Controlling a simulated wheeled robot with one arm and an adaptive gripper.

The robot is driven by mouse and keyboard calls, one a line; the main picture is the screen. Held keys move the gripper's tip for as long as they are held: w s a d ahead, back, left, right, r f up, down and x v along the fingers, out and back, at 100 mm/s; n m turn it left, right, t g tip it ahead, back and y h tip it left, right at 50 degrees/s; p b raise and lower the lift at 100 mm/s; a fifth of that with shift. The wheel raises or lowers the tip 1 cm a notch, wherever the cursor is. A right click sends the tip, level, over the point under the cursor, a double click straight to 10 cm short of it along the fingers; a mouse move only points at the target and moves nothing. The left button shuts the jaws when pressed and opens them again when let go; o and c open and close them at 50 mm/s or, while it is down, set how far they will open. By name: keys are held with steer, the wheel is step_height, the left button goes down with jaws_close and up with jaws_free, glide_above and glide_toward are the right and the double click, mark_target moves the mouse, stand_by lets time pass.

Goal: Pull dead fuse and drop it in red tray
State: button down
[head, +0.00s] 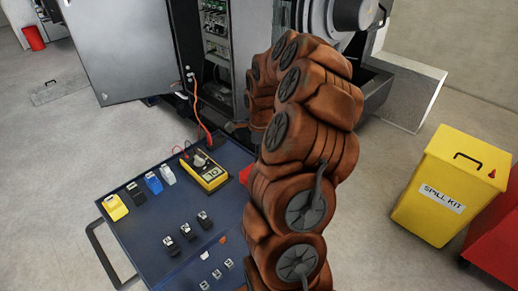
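A blue cart top (150,222) carries several small parts. A small red edge (245,175) shows at its right side, mostly hidden behind my arm; it may be the red tray, but I cannot tell. Small dark blocks with pale tops (187,231) stand in a row on the cart, and smaller pale pieces (217,274) lie nearer. I cannot tell whether any of these is the dead fuse. An open cabinet (217,50) with electronics inside stands behind the cart. My arm loops up and over towards the cabinet; its end is hidden, and my gripper cannot be made out.
A yellow multimeter (209,178) with leads sits on the cart beside yellow, black, blue and white blocks. An orange cable (197,110) hangs from the cabinet's open door (125,45). A yellow spill kit bin (440,190) stands at right. Floor at left is mostly clear.

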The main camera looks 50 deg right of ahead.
steer(key=shift+f, duration=0.2)
steer(key=c, duration=0.8)
jaws_free()
step_height(320, 180, up, 12)
steer(key=shift+s+d, duration=0.1)
steer(key=shift+s, duration=0.05)
